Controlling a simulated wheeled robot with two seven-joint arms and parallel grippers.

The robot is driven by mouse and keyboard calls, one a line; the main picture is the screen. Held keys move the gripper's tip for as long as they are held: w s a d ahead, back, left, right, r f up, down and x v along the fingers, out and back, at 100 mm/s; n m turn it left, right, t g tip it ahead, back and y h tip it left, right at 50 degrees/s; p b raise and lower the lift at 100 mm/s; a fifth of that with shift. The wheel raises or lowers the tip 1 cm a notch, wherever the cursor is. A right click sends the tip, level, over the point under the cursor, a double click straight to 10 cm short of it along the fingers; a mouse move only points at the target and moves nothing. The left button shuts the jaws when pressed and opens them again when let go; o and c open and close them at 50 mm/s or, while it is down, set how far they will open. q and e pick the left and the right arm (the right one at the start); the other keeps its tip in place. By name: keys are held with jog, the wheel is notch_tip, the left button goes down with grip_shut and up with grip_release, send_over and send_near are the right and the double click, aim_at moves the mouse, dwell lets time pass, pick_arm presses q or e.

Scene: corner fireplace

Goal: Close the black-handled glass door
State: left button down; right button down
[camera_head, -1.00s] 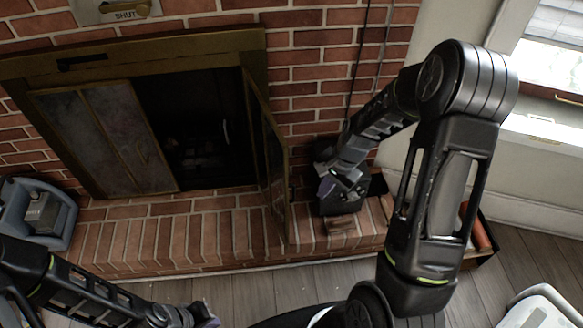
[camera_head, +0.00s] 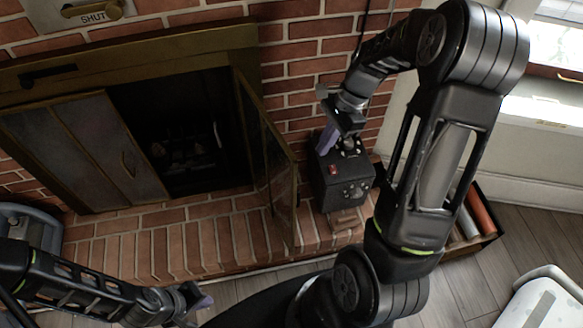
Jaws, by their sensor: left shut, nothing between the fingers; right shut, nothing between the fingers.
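The fireplace has a brass frame with glass doors. The right glass door (camera_head: 262,160) stands swung open, jutting out over the brick hearth. The left folding glass door (camera_head: 85,150) is closed, with a small handle on its right panel. The dark firebox opening (camera_head: 175,140) shows between them. My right gripper (camera_head: 326,143) is shut and empty, to the right of the open door's outer edge and above a black box. My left gripper (camera_head: 207,301) is shut and empty at the bottom, in front of the hearth.
A black box with knobs (camera_head: 343,180) stands on the hearth right of the open door. The brick hearth (camera_head: 165,248) spans the front. A crate with rolls (camera_head: 470,222) lies at right, and a blue-grey case (camera_head: 30,232) at left. A white object (camera_head: 545,300) is at lower right.

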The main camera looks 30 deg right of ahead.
aim_at(276, 173)
jog(key=a+f+p, duration=0.1)
jog(key=a+f, duration=0.6)
jog(key=f, duration=0.2)
jog(key=shift+w+a+f+p, duration=0.2)
jog(key=shift+a+p, duration=0.1)
jog(key=shift+a, duration=0.1)
dwell(0.4)
